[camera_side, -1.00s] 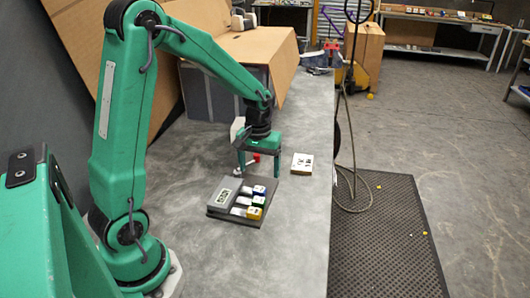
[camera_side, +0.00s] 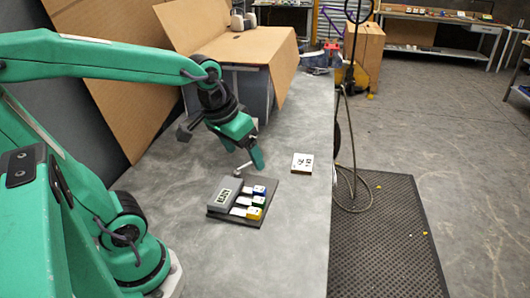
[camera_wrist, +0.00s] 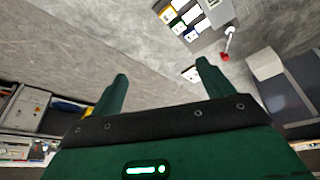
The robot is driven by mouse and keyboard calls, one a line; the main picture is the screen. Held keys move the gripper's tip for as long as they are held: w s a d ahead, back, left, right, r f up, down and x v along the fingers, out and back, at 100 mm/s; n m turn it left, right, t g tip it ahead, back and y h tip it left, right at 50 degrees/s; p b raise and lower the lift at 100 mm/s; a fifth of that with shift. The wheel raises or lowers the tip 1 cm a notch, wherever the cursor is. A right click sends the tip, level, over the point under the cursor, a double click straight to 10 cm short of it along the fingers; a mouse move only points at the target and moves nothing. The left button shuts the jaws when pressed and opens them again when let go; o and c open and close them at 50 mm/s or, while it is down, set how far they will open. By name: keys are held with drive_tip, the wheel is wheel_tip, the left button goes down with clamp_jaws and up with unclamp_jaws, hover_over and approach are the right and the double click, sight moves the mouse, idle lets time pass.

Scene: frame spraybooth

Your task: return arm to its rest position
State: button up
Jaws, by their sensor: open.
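My gripper (camera_side: 243,160) is open and empty, tilted above the grey table (camera_side: 285,235) in the side view.
A dark tray (camera_side: 212,213) holds a grey unit with a display (camera_side: 223,193) and several coloured blocks. A marked white block (camera_side: 302,163) lies right of it. A red-ended white stick (camera_wrist: 229,42) lies nearby. Cardboard (camera_side: 235,40) stands behind.

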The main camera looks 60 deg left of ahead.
drive_tip(key=shift+s+d+r+m+t, duration=0.25)
drive_tip(key=shift+s+d+m, duration=0.1)
drive_tip(key=shift+s, duration=0.5)
drive_tip(key=shift+s+d+r+m+t, duration=0.2)
drive_tip(key=shift+s+d+r+m, duration=0.15)
drive_tip(key=shift+s, duration=0.45)
drive_tip(key=shift+s+d+r+m+t, duration=0.25)
drive_tip(key=shift+s+d+m, duration=0.15)
drive_tip(key=shift+s, duration=0.45)
drive_tip(key=shift+w, duration=0.1)
drive_tip(key=c, duration=0.9)
drive_tip(key=shift+w+a, duration=0.15)
drive_tip(key=shift+w, duration=0.15)
drive_tip(key=c, duration=0.7)
drive_tip(key=shift+w+a+f+g, duration=0.15)
drive_tip(key=shift+w+a+g, duration=0.15)
drive_tip(key=shift+w, duration=0.3)
clamp_jaws()
drive_tip(key=w+a+f+n+g, duration=0.3)
drive_tip(key=w+a+f+g, duration=0.2)
drive_tip(key=w+a+f, duration=0.5)
drive_tip(key=shift+w+a+f, duration=0.25)
drive_tip(key=shift+w+f, duration=1.15)
drive_tip(key=shift+w, duration=0.45)
